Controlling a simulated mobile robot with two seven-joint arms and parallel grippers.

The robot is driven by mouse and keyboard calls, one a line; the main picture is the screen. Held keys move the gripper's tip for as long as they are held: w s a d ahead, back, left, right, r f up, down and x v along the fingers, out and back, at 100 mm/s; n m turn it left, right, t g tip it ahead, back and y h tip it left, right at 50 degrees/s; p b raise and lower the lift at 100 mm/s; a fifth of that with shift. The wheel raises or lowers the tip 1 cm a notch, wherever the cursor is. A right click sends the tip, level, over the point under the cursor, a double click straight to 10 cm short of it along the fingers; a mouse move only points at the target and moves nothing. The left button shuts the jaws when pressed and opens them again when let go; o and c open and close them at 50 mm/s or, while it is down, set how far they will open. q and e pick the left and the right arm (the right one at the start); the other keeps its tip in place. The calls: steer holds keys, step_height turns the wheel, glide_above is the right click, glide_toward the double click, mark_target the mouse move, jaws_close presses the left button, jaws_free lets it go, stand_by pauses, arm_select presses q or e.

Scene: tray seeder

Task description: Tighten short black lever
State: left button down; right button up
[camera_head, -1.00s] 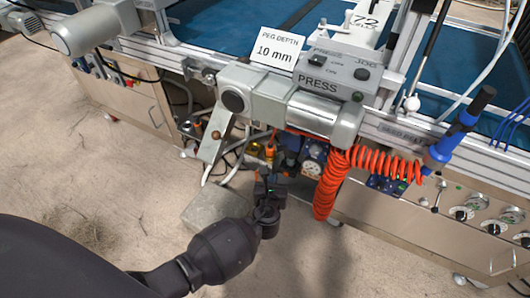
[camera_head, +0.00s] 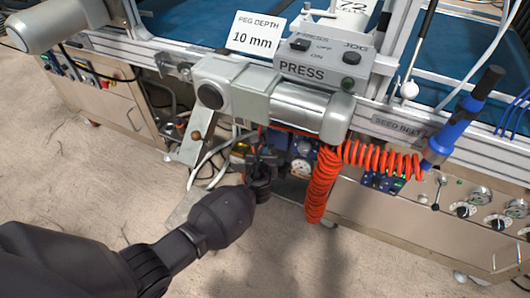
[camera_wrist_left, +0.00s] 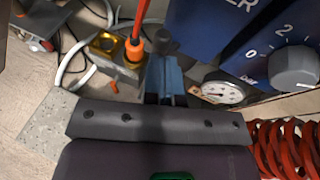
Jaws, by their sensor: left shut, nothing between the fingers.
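My left gripper (camera_head: 262,158) is shut and empty. It is under the grey press housing (camera_head: 275,95), beside the blue regulator unit and in front of hoses and fittings. In the left wrist view its narrow fingers (camera_wrist_left: 165,72) point away, between a metal block (camera_wrist_left: 117,62) with an orange tube and the blue unit (camera_wrist_left: 228,30). I cannot make out a short black lever with certainty; the gripper may hide it. A small lever (camera_head: 438,190) with a dark knob stands on the front panel at the right, well away from the gripper. My right gripper is not in view.
A coiled orange hose (camera_head: 320,185) hangs just right of my gripper. A round gauge (camera_wrist_left: 222,92) and a grey dial (camera_wrist_left: 294,66) are close by in the wrist view. A slanted metal arm (camera_head: 190,140) is at the left. The floor in front is open.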

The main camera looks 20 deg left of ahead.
arm_select(q)
steer(key=shift+w+a, duration=0.1)
steer(key=shift+w, duration=0.3)
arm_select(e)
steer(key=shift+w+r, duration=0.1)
arm_select(q)
steer(key=a+m+h, duration=0.2)
steer(key=shift+w+h+p, duration=0.2)
steer(key=shift+h+p, duration=0.1)
steer(key=shift+p, duration=0.1)
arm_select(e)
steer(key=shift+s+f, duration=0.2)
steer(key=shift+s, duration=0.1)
arm_select(q)
steer(key=shift+s, duration=0.15)
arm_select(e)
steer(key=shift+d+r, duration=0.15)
